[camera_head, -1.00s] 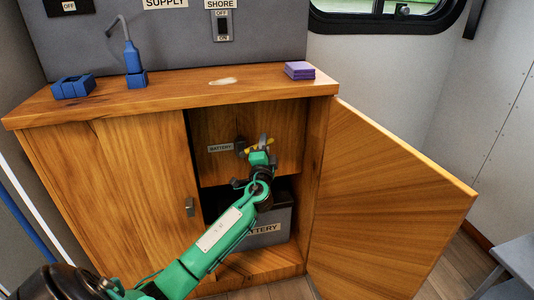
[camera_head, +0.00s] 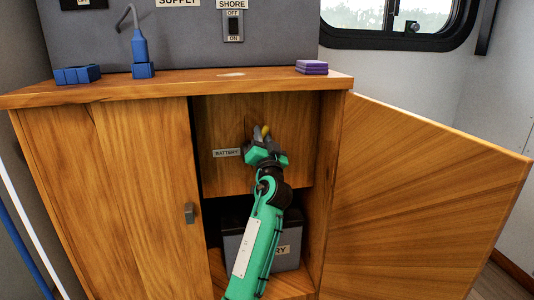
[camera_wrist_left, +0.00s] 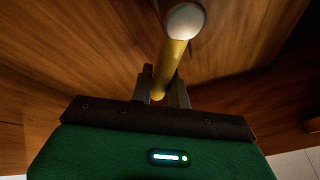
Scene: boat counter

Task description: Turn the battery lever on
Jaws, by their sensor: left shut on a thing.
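The yellow battery lever (camera_head: 266,130) is on the wooden panel inside the open cabinet, right of a BATTERY label (camera_head: 227,153). My left gripper (camera_head: 259,139) is at the lever and hides its base. In the left wrist view, the lever shows as a yellow rod (camera_wrist_left: 170,66) with a pale rounded end (camera_wrist_left: 185,20). The left fingers (camera_wrist_left: 164,88) are shut around the rod, below that end. The lever's mount is hidden. My right gripper is not in view.
The cabinet's right door (camera_head: 420,200) stands wide open; the left door (camera_head: 105,200) is shut. A grey battery box (camera_head: 289,251) sits on the lower shelf behind my arm. Blue blocks (camera_head: 77,74), a blue plug (camera_head: 140,52) and purple blocks (camera_head: 311,67) are on the counter.

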